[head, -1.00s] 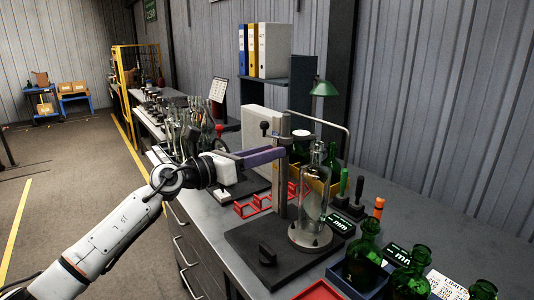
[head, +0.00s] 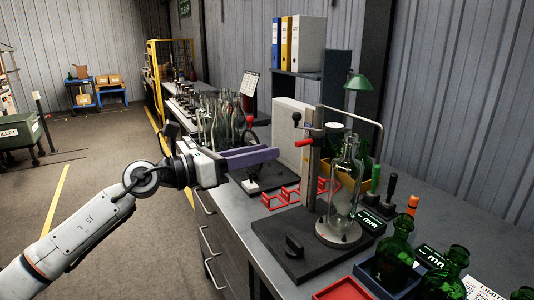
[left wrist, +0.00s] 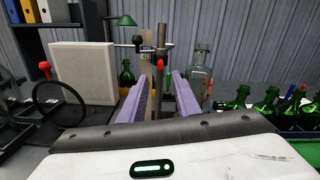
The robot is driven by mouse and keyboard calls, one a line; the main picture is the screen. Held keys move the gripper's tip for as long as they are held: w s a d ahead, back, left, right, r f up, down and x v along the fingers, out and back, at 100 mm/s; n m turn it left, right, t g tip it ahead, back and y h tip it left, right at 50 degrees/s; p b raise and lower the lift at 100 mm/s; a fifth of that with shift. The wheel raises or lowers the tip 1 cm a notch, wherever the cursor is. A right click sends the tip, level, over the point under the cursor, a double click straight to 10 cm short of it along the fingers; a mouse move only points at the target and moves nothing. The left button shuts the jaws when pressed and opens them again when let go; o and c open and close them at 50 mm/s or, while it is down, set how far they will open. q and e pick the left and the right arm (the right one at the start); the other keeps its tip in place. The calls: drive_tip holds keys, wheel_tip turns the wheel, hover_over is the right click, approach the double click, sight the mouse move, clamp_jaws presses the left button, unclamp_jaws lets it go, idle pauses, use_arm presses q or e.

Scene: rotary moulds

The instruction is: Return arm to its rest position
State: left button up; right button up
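My left gripper (head: 274,156) comes in from the left over the bench edge. Its two purple fingers point toward a stand with an upright metal post (head: 313,160) on a dark base plate (head: 290,240). In the left wrist view the fingers (left wrist: 161,77) are apart, with nothing between them, and the post shows beyond the gap. In the head view the fingertips stop left of the post. A clear glass bottle (head: 345,190) stands upright on a round metal disc beside the post. My right gripper is in neither view.
Green bottles (head: 395,255) stand at the front right, some in a blue tray. A red rack (head: 285,197) lies behind the base plate. Clear bottles (head: 222,120) crowd the bench further back. A pale block (head: 291,120) stands behind the post. The floor left of the bench is open.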

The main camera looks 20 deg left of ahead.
use_arm(q)
drive_tip(key=shift+d, duration=0.1)
drive_tip(key=s+a+f+n+t+y, duration=0.1)
drive_tip(key=s+a+f+n+y, duration=0.3)
drive_tip(key=f+n, duration=0.5)
drive_tip(key=s+a+f+n+y, duration=0.1)
drive_tip(key=s+f+n+y, duration=0.4)
drive_tip(key=n, duration=0.8)
drive_tip(key=s+a+f+n+t+y, duration=0.1)
drive_tip(key=s+a+f+n+y, duration=0.35)
drive_tip(key=n, duration=0.75)
drive_tip(key=s+d+f+n+g, duration=0.2)
drive_tip(key=s+f+g, duration=0.2)
drive_tip(key=s+f, duration=0.3)
drive_tip(key=s+d+f+n+g+h, duration=0.1)
drive_tip(key=s+d+f+n+g, duration=0.2)
drive_tip(key=s+f, duration=0.5)
drive_tip(key=s+d+f+n+g, duration=0.15)
drive_tip(key=s+f+g, duration=0.25)
drive_tip(key=s, duration=0.6)
drive_tip(key=w+d+f+t+h, duration=0.1)
drive_tip(key=d+f+t, duration=0.1)
drive_tip(key=f, duration=0.4)
drive_tip(key=w+d+f+t+h, duration=0.1)
drive_tip(key=w+d+f+t, duration=0.1)
drive_tip(key=f, duration=0.4)
drive_tip(key=shift+w+d+t, duration=0.3)
drive_tip(key=shift+d, duration=0.3)
